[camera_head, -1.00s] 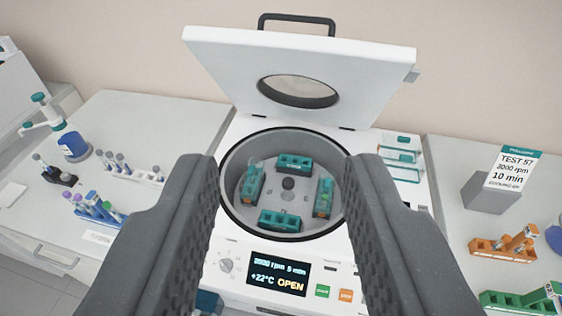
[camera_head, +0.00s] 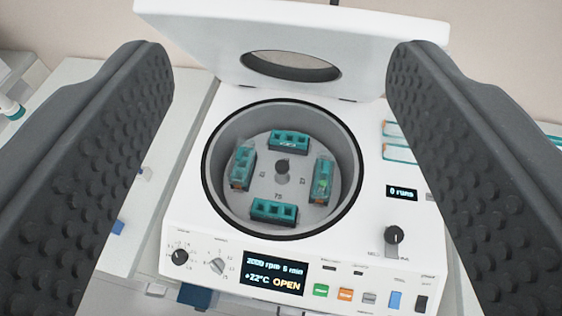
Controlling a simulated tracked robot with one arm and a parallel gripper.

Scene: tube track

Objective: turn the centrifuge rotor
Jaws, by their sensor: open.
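The centrifuge (camera_head: 190,215) is white, with its lid (camera_head: 200,45) raised at the back. Its round bowl is open, and the grey rotor (camera_head: 262,186) lies inside with a dark central knob (camera_head: 282,168). Teal buckets sit around it at the back (camera_head: 289,141), front (camera_head: 273,210), left (camera_head: 242,165) and right (camera_head: 321,180). The left and right buckets show some orange. My gripper (camera_head: 278,62) is open and empty, its dark textured fingers on either side of the bowl in the picture. No finger appears to touch the rotor.
The front panel has a display (camera_head: 273,272) reading 2000 rpm, 5 min, +22°C, OPEN. Beside it are knobs, a green button (camera_head: 320,291) and an orange button (camera_head: 345,294). A small display (camera_head: 401,192) reads 0 runs. The raised lid stands behind the bowl.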

